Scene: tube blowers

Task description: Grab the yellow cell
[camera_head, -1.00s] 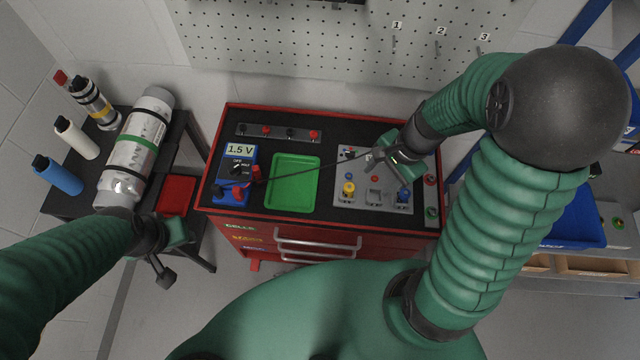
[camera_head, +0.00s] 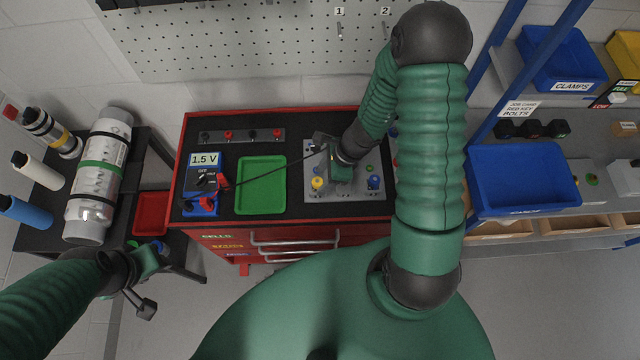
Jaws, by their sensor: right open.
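The yellow cell (camera_head: 317,183) stands at the front left of a grey panel (camera_head: 347,195) on top of the red cart. A blue cell (camera_head: 373,182) is at the panel's front right. My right gripper (camera_head: 341,182) is open over the middle of the panel, just right of the yellow cell and apart from it. The wrist hides much of the panel, including its middle slot. My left gripper (camera_head: 146,285) hangs at lower left, far from the panel; its jaw state is unclear.
The cart top (camera_head: 215,150) carries a 1.5 V meter (camera_head: 204,178), a green tray (camera_head: 261,185) and a terminal strip (camera_head: 241,135). A black lead (camera_head: 275,172) runs from the meter toward my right wrist. Blue bins (camera_head: 525,180) stand right; a metal cylinder (camera_head: 98,180) lies left.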

